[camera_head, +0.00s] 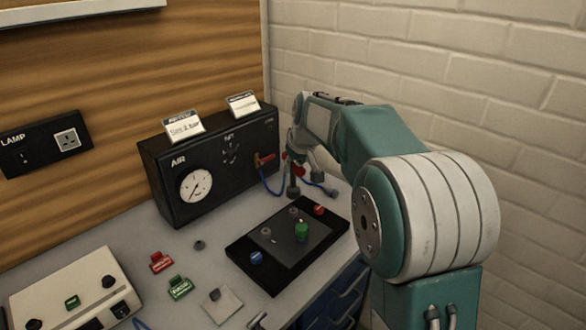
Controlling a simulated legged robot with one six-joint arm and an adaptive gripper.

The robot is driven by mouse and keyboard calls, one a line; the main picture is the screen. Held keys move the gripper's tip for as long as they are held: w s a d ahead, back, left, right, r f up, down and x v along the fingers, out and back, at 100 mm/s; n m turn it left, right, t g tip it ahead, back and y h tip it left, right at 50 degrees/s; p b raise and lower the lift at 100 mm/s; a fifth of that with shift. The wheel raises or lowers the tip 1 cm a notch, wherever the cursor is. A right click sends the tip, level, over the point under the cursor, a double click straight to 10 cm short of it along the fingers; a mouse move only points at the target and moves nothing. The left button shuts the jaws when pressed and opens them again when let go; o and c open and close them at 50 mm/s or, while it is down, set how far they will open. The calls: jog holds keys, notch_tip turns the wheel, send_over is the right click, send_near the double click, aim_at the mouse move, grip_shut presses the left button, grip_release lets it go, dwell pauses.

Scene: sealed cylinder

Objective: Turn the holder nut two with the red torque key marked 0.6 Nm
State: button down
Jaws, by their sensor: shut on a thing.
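My gripper (311,188) is at the right end of the black air box, above the back of the table, pointing down. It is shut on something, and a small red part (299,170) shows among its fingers. I cannot tell for sure that this is the red torque key, and no 0.6 Nm marking is readable. A small red labelled piece (161,263) lies on the table at the left, with a green labelled one (180,288) beside it. The black panel (245,249) bears grey nut-like parts (266,232) and coloured knobs. I cannot tell which is holder nut two.
The black air box (225,185) has a gauge, a red valve handle (264,160) and a blue hose (271,187) near my gripper. A green knob (301,232) stands up from the panel. A white brick wall is close behind my arm. A pale control box (60,290) is front left.

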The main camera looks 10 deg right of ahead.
aim_at(294, 187)
jog(key=shift+f, duration=2.3)
jog(key=shift+f, duration=0.45)
jog(key=shift+f, duration=0.1)
jog(key=shift+s+f, duration=0.1)
jog(key=shift+f, duration=0.7)
jog(key=shift+r, duration=1.75)
